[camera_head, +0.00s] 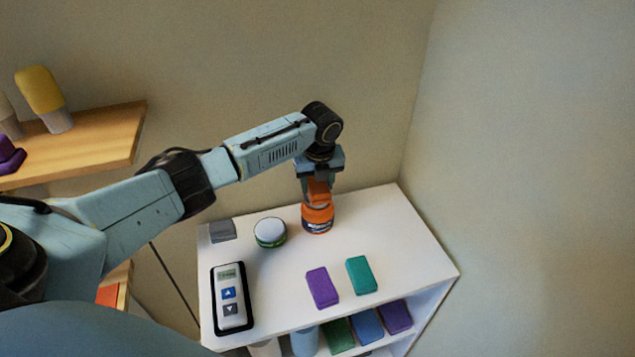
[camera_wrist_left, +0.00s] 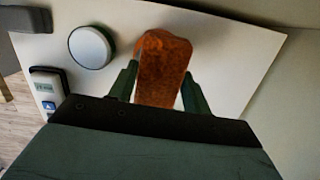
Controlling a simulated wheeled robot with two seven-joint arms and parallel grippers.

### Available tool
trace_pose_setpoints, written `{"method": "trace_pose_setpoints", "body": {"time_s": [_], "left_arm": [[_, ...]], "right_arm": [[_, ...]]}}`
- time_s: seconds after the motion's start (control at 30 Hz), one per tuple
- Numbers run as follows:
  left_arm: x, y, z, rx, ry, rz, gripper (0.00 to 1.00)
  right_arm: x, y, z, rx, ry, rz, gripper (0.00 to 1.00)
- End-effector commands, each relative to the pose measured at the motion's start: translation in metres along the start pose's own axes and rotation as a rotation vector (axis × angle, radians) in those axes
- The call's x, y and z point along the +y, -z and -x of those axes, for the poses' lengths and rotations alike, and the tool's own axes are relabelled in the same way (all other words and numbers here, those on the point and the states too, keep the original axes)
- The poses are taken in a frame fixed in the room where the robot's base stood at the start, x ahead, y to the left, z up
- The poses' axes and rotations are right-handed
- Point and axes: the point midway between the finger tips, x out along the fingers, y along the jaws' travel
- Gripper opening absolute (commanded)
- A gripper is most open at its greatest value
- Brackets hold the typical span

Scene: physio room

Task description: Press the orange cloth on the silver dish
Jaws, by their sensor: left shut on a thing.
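My left gripper (camera_head: 318,190) is shut on the orange cloth (camera_head: 319,192), above the back of a white shelf unit. In the left wrist view the cloth (camera_wrist_left: 162,65) stands between the two fingers of the left gripper (camera_wrist_left: 160,85). Directly under the cloth in the head view is a round orange tub (camera_head: 317,222) with a dark lettered band. I cannot tell whether cloth and tub touch. No plainly silver dish shows. A round tin (camera_head: 270,231) with a pale grey-white top and green side stands left of the tub, apart from the gripper. My right gripper is out of view.
The white top (camera_head: 400,250) also bears a grey block (camera_head: 222,231), a handset (camera_head: 231,298), a purple block (camera_head: 322,288) and a teal block (camera_head: 361,275). Its right part is clear. Walls stand behind and right. A wooden shelf (camera_head: 100,140) is at left.

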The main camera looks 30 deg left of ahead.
Motion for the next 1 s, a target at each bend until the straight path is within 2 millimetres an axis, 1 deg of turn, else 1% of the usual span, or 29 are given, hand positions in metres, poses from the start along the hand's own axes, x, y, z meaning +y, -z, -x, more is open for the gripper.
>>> {"method": "trace_pose_setpoints", "body": {"time_s": [1.0], "left_arm": [[0.000, 0.002, -0.012, 0.000, 0.000, -0.001, 0.30]], "right_arm": [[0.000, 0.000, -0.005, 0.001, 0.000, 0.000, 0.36]]}}
